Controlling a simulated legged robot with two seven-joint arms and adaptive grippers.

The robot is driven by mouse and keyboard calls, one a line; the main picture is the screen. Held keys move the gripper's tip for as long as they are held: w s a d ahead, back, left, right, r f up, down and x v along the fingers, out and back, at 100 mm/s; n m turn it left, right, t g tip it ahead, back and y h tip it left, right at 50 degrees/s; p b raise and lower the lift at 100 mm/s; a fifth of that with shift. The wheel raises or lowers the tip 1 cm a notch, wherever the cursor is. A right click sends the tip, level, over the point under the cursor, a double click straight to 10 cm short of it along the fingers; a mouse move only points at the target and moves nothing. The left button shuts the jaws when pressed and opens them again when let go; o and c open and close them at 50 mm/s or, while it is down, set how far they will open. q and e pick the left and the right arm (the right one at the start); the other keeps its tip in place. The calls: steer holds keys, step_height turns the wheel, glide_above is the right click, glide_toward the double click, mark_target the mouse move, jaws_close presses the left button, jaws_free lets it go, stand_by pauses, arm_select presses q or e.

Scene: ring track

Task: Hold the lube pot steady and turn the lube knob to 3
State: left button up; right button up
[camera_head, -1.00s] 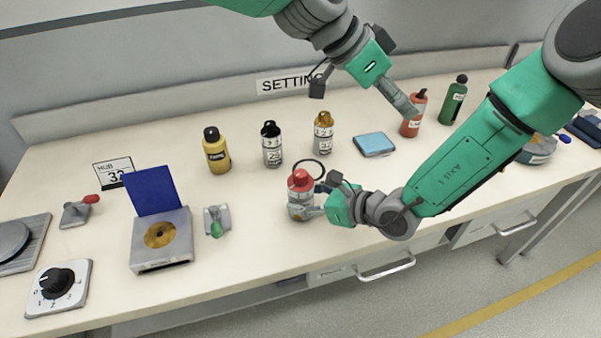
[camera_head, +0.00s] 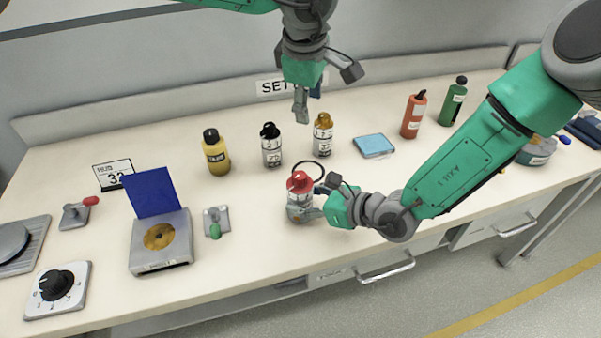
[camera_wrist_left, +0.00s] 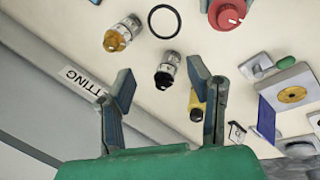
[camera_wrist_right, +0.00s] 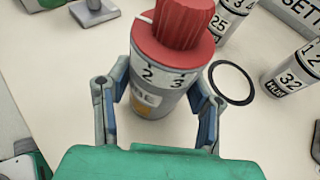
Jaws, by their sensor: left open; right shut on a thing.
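The lube pot (camera_head: 299,210) is a grey pot with a red knob (camera_head: 300,181) on top, standing upright on the bench near its front edge. In the right wrist view the pot (camera_wrist_right: 150,100) shows the digits 2 and 3 under the red knob (camera_wrist_right: 180,22); I cannot tell its setting. My right gripper (camera_head: 318,203) is shut on the pot's body, with a finger on each side in the right wrist view (camera_wrist_right: 157,112). My left gripper (camera_head: 307,100) is open and empty, high above the bench's back. The red knob also shows in the left wrist view (camera_wrist_left: 228,12).
Behind the pot stand a black-capped bottle (camera_head: 271,146), a gold-capped bottle (camera_head: 322,136) and a yellow bottle (camera_head: 215,152). A black ring (camera_wrist_right: 232,83) lies beside the pot. A box with a blue lid (camera_head: 160,245) stands left.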

mark_target(298, 174)
arm_select(q)
steer(key=s+a+f+n+g, duration=0.1)
steer(key=s+a+g, duration=0.25)
steer(key=s, duration=0.25)
steer(key=shift+y, duration=0.3)
steer(key=f, duration=0.3)
steer(key=d+f, duration=0.1)
steer(key=f, duration=0.7)
steer(key=shift+d, duration=0.2)
steer(key=shift+a+f, duration=0.25)
steer(key=shift+f, duration=0.15)
steer(key=shift+d+n, duration=0.25)
steer(key=shift+n, duration=0.05)
jaws_close()
